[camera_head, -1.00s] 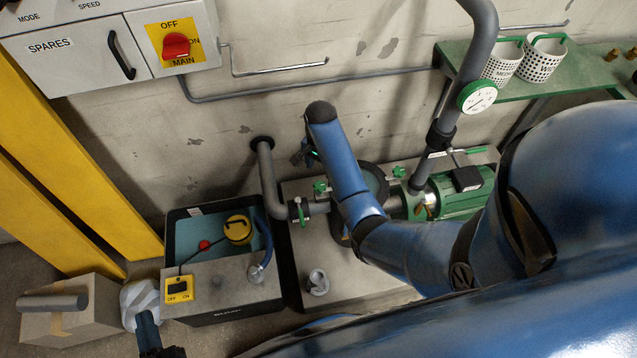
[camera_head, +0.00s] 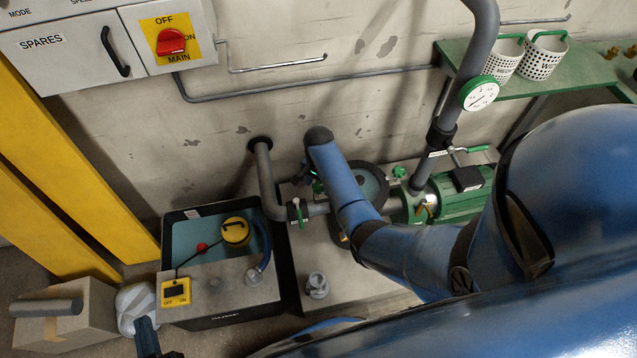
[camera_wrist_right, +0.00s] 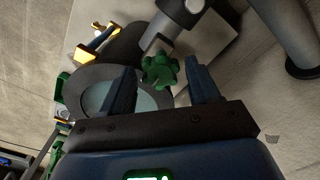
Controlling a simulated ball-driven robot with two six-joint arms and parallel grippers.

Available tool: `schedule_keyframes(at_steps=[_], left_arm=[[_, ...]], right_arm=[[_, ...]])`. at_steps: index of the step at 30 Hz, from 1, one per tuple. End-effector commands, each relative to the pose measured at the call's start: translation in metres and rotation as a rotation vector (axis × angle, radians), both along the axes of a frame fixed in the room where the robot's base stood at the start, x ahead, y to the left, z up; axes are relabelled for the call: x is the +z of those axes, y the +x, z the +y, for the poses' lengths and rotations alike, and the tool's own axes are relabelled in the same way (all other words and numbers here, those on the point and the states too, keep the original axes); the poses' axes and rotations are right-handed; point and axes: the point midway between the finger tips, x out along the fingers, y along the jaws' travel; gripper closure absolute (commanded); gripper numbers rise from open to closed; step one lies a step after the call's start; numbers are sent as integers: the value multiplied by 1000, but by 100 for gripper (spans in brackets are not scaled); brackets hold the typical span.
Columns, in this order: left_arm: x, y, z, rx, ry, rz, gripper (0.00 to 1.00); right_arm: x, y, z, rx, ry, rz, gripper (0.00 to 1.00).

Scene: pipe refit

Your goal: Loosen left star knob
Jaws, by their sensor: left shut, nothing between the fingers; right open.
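The left star knob (camera_wrist_right: 160,72) is green and lobed. In the right wrist view it sits between the two fingers of my right gripper (camera_wrist_right: 160,66), which is open around it. I cannot tell whether either finger touches it. In the head view my right arm covers most of this spot, with bits of green (camera_head: 317,187) beside the wrist. The other green star knob (camera_head: 399,172) shows right of my arm, by the round strainer housing (camera_head: 375,183). My left gripper (camera_head: 145,324) is shut and empty at the lower left, close to a whitish bag.
A grey pipe (camera_head: 266,175) with a green-handled valve (camera_head: 299,212) runs left of the housing. A dark tank (camera_head: 183,228) with a yellow pump (camera_head: 236,231) stands left. A green pump motor (camera_head: 460,200) is right. A small grey fitting (camera_head: 317,286) stands in front.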

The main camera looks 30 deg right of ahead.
Motion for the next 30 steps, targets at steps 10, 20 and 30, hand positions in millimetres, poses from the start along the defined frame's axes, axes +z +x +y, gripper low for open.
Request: schedule_keyframes(at_steps=[10, 20, 30], left_arm=[[0, 0, 0, 0, 0, 0, 100], [4, 0, 0, 0, 0, 0, 100], [19, 0, 0, 0, 0, 0, 100]], right_arm=[[0, 0, 0, 0, 0, 0, 84], [1, 0, 0, 40, -1, 1, 84], [3, 0, 0, 254, 0, 1, 84]])
